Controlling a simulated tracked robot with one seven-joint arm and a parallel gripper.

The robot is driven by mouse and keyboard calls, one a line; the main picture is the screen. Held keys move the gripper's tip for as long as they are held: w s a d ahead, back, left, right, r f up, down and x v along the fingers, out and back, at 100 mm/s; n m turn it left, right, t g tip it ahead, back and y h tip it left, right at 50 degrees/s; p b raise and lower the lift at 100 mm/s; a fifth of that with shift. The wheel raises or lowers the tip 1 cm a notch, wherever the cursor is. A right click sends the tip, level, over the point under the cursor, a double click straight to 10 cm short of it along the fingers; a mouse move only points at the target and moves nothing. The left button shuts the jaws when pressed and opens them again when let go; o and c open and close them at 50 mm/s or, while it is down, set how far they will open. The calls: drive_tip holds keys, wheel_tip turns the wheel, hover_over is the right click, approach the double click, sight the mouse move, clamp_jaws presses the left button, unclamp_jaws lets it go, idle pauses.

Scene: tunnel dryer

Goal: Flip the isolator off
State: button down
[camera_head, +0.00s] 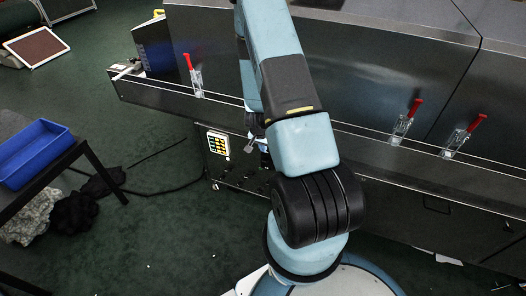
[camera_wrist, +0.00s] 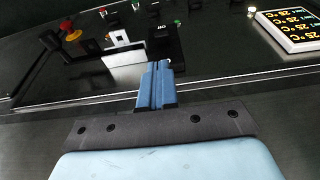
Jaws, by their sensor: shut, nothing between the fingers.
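The dark control panel (camera_wrist: 220,60) fills the upper wrist view. It has a red knob on a yellow base (camera_wrist: 70,29), a white plate with a dark part on it (camera_wrist: 124,52), and a black switch block with white lettering (camera_wrist: 162,38). I cannot tell for sure which control is the isolator or its position. My gripper (camera_wrist: 157,66) has its blue fingers shut and empty, their tips just below the black block and right of the white plate. Contact is unclear. In the head view my gripper (camera_head: 258,143) is partly hidden by my arm, at the panel front.
A lit temperature display (camera_wrist: 290,27) sits right of the controls, with a green button (camera_wrist: 178,22) nearer. In the head view, red-handled clamps (camera_head: 405,122) line the metal dryer. A table with a blue bin (camera_head: 35,150) stands left; a cable (camera_head: 155,185) crosses the floor.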

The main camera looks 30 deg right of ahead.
sight(266, 160)
drive_tip(key=x, duration=0.9)
